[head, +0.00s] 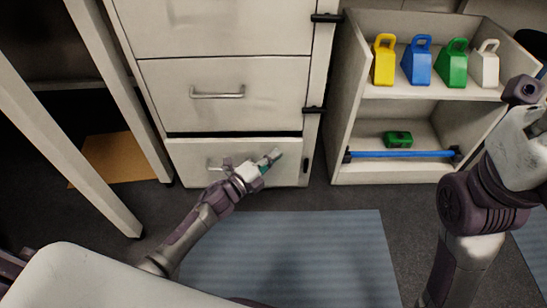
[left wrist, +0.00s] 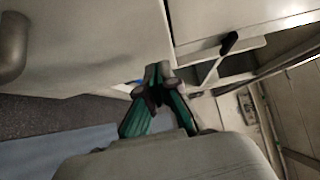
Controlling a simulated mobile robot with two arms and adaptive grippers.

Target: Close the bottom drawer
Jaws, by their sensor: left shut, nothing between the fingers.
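The bottom drawer (head: 190,160) is the lowest front of the pale cabinet in the head view. A dark gap runs along its top edge, and its front seems to stand slightly forward of the drawer above. Its bar handle (head: 215,165) is partly behind my left wrist. My left gripper (head: 273,157) is shut and empty in front of the drawer's right half. I cannot tell whether its tips touch the front. In the left wrist view the shut green fingers (left wrist: 158,75) are beside the pale drawer front (left wrist: 80,50). My right arm shows at the right, but its fingers do not.
The middle drawer (head: 270,95) is shut. An open shelf (head: 345,120) to the right holds yellow, blue, green and white weights, with a green block (head: 398,139) and a blue bar (head: 400,154) below. A blue mat (head: 330,250) covers the floor in front.

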